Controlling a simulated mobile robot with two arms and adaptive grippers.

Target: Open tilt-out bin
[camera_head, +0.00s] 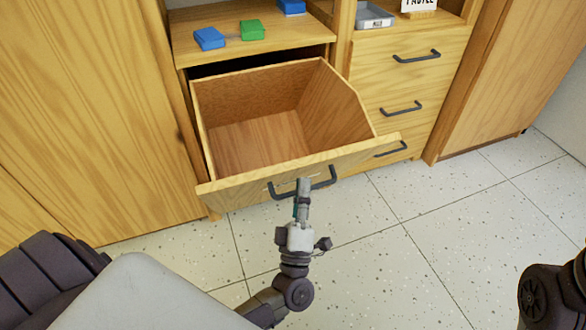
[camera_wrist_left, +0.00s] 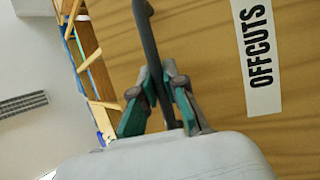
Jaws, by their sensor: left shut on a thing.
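The wooden tilt-out bin (camera_head: 262,130) stands tilted out from the cabinet in the head view, and its inside shows empty. Its dark bar handle (camera_head: 325,182) is on the front panel's outer face. My left gripper (camera_head: 303,186) is at the middle of this handle. In the left wrist view, the fingers of my left gripper (camera_wrist_left: 160,95) are closed around the dark handle (camera_wrist_left: 147,35). A white label reading OFFCUTS (camera_wrist_left: 257,55) is on the bin's front panel (camera_wrist_left: 210,70). My right gripper is not in view.
Blue boxes (camera_head: 209,38) and a green box (camera_head: 252,29) lie on the shelf (camera_head: 275,43) above the bin. Drawers with dark handles (camera_head: 416,57) are to the right, closed. A tall wooden door (camera_head: 85,110) stands left. Speckled floor (camera_head: 400,260) in front is clear.

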